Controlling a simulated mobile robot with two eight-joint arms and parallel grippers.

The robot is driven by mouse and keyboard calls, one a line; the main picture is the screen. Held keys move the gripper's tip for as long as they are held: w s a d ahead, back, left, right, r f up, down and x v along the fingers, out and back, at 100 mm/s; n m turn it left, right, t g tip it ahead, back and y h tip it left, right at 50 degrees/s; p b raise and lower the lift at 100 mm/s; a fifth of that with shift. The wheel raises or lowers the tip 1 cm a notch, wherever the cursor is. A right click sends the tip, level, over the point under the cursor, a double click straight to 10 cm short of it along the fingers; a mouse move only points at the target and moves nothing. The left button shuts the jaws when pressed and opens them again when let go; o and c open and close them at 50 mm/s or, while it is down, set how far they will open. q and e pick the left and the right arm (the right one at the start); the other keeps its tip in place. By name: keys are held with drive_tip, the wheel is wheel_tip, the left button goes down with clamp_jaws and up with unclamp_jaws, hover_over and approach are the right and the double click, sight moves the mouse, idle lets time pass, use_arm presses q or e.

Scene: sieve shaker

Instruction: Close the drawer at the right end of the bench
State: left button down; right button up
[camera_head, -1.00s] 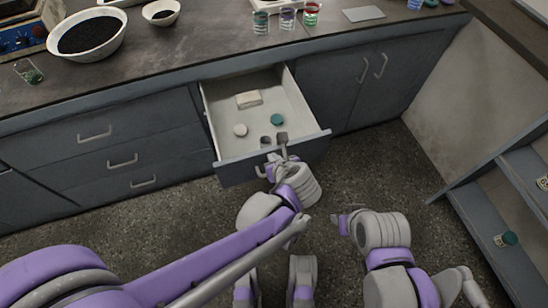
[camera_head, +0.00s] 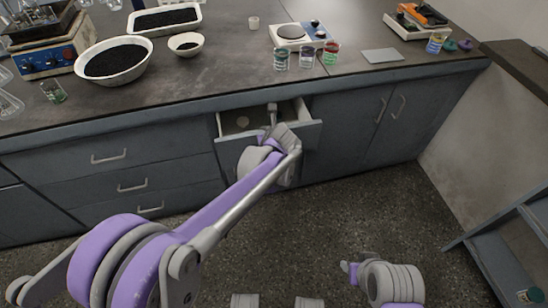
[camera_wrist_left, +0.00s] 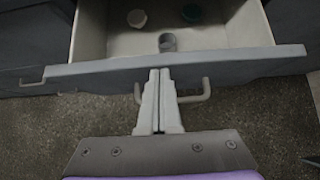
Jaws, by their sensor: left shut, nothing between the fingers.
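The drawer (camera_head: 307,130) under the bench top is partly open, its front standing out from the cabinet. In the left wrist view its front panel (camera_wrist_left: 240,62) runs across the picture, with the bar handle (camera_wrist_left: 206,90) below the rim. My left gripper (camera_head: 271,132) is shut and empty. Its fingertips (camera_wrist_left: 159,76) are at the drawer front, between the two handle ends. They look in contact, but I cannot be sure. My right gripper (camera_head: 347,268) hangs low over the floor.
The bench top (camera_head: 215,75) above carries bowls of dark grains, a hotplate (camera_head: 300,35) and several small jars. Closed drawers (camera_head: 110,160) are left of the open one, and a closed cupboard (camera_head: 362,125) is right. A grey shelf unit (camera_head: 500,245) stands at the right. The floor between is clear.

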use_arm(q)
drive_tip(key=w+a, duration=0.4)
drive_tip(key=w, duration=0.9)
drive_tip(key=shift+b, duration=0.3)
drive_tip(key=shift+a+r, duration=0.15)
drive_tip(key=shift+a, duration=0.05)
